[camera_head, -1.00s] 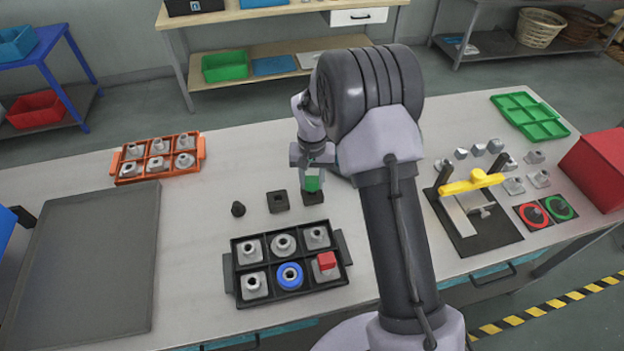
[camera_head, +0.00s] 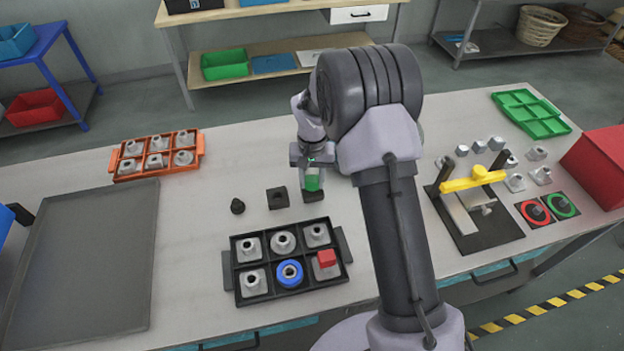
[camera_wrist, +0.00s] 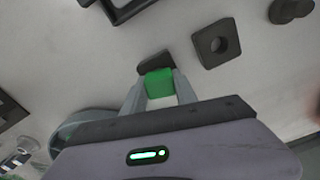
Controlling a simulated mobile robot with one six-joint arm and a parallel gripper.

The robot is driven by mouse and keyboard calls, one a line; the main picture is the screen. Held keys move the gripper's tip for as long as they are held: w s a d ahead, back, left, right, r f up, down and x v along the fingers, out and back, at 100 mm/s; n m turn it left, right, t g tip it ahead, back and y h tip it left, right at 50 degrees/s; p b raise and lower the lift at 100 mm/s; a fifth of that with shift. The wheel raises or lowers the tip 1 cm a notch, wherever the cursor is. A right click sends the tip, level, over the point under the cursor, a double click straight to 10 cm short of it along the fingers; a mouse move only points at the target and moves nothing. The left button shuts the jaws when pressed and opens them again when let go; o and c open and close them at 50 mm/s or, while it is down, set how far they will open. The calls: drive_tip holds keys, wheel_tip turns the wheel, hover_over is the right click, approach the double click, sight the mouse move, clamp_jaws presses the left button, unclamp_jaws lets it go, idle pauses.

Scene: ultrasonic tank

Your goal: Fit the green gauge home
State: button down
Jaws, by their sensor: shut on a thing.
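The green gauge (camera_head: 312,183) is a small green block between the fingers of my gripper (camera_head: 311,172). My gripper is shut on it, directly above or at a small dark block (camera_head: 313,196) on the table. In the wrist view the green gauge (camera_wrist: 159,84) sits between the fingertips (camera_wrist: 160,90), with the dark block (camera_wrist: 156,63) just beyond it. I cannot tell whether the gauge touches that block. A second dark block with a hole (camera_head: 277,198) stands to the left; it also shows in the wrist view (camera_wrist: 216,43).
A dark tray (camera_head: 290,297) with grey fittings, a blue ring and a red cube lies in front. A dark knob (camera_head: 237,206) stands left of the blocks. An orange tray (camera_head: 158,157) lies at the left. A fixture with a yellow bar (camera_head: 472,182) stands at the right.

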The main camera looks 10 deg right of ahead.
sight(312, 179)
drive_tip(key=shift+s+f+b, duration=0.1)
drive_tip(key=shift+f+b, duration=0.45)
idle(2.6)
drive_tip(key=c, duration=0.9)
unclamp_jaws()
wheel_tip(312, 179, up, 18)
drive_tip(key=p, duration=0.4)
drive_tip(key=shift+f, duration=0.2)
